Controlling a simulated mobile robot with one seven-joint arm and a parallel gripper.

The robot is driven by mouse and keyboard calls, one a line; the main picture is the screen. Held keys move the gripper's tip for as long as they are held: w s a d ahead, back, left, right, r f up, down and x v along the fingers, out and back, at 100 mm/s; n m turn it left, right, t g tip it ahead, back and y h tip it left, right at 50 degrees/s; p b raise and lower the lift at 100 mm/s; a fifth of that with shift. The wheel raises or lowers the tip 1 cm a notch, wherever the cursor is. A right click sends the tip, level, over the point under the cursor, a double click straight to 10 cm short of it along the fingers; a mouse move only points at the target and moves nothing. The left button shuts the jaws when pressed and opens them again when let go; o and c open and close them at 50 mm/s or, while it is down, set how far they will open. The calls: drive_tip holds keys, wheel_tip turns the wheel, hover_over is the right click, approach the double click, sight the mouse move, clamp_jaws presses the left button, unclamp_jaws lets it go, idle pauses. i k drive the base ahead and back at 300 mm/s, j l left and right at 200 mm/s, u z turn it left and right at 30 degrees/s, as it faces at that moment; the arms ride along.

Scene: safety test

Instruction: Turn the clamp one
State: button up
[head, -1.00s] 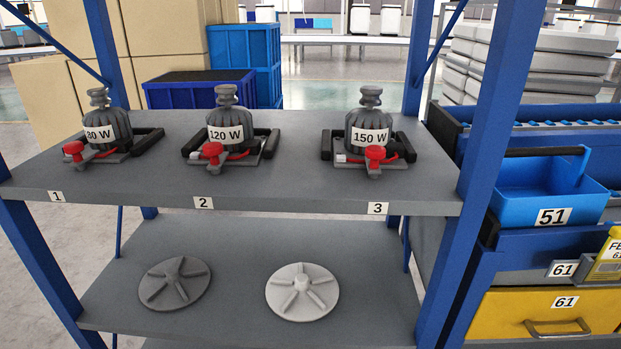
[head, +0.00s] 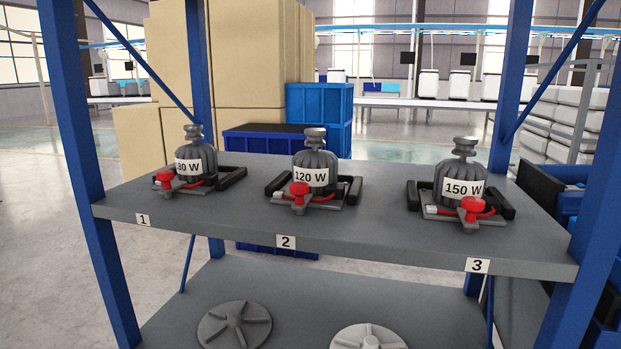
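Three grey motor-like units with red clamps stand in a row on the upper shelf in the head view. The left unit (head: 194,164), labelled "80 W" or similar, stands above tag 1 (head: 143,220), with its red clamp (head: 165,178) at its front left. The middle unit (head: 314,172), labelled 120 W, stands above tag 2 (head: 286,242), with its red clamp (head: 299,192) in front. The right unit (head: 461,185), labelled 150 W, stands above tag 3 (head: 477,265), with its red clamp (head: 473,208) at its front right. My gripper is not in view.
The grey upper shelf (head: 380,232) sits in a blue frame with posts (head: 75,130) at its corners. A dark grey ribbed disc (head: 235,326) and a pale one (head: 369,338) lie on the lower shelf. Cardboard boxes (head: 240,60) and blue crates (head: 318,105) stand behind.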

sight(165, 177)
drive_tip(key=i+j, duration=0.1)
drive_tip(key=j, duration=0.75)
drive_tip(key=i+j, duration=0.15)
drive_tip(key=j, duration=0.3)
